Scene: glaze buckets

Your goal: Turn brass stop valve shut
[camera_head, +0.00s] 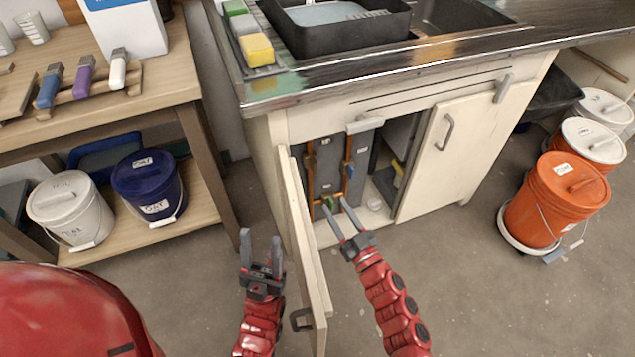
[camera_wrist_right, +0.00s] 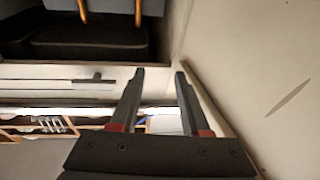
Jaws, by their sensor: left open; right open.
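Copper-coloured pipes (camera_head: 310,175) run upright inside the open sink cabinet (camera_head: 285,128). My left gripper (camera_head: 261,239) is open and empty, left of the open door.
The open cabinet door (camera_head: 305,240) stands between my two grippers. The right cabinet door (camera_head: 446,150) is closed. Orange bucket (camera_head: 555,200) and white-lidded buckets stand at right. A wooden shelf (camera_head: 200,205) with white and blue buckets is at left. The front floor is clear.

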